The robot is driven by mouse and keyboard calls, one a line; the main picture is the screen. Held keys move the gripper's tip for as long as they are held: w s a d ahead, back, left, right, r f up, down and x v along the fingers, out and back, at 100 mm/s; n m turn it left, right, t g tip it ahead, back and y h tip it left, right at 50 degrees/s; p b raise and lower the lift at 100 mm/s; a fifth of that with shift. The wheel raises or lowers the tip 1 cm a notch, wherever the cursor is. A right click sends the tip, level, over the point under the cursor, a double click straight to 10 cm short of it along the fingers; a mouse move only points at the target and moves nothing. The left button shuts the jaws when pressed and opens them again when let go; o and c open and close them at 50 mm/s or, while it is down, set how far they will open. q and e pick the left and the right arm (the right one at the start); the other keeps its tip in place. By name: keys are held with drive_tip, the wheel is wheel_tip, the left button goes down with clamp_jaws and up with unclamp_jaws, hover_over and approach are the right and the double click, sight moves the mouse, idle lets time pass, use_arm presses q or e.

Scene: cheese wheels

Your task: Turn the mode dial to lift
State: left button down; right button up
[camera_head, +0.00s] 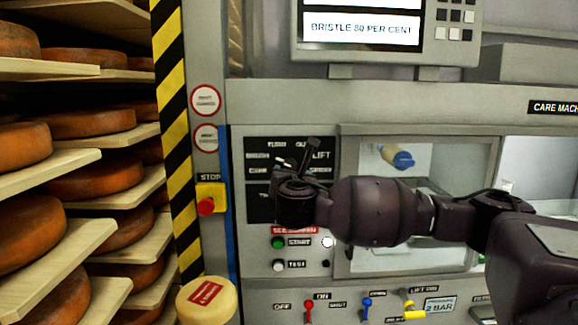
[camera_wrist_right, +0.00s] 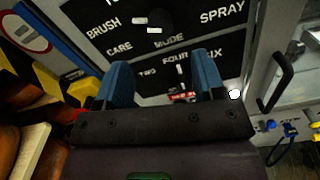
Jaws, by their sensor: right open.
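The mode dial's black panel (camera_wrist_right: 112,38) shows in the right wrist view with the labels BRUSH, CARE, MODE and SPRAY. The dial (camera_wrist_right: 147,26) is black on black, with white marks; I cannot tell which label it points to. In the head view the panel (camera_head: 262,149) also shows LIFT at its upper right, and my right gripper largely hides the dial. My right gripper (camera_wrist_right: 162,66) is open, its two blue fingers apart with nothing seen between them. In the head view it (camera_head: 298,158) is in front of the panel. My left gripper is not in view.
A lower dial panel (camera_wrist_right: 215,80) reads TWO, FOUR, SIX. A red stop button (camera_head: 206,207) is at the left and a green start button (camera_head: 278,243) below. A glass door (camera_head: 372,255) stands right of the panels. Shelves of cheese wheels (camera_head: 95,181) fill the left.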

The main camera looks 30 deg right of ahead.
sight(290, 166)
drive_tip(key=p+x, duration=0.1)
drive_tip(key=x, duration=0.8)
drive_tip(key=shift+a+p, duration=0.1)
drive_tip(key=shift+p, duration=0.2)
drive_tip(key=c, duration=0.9)
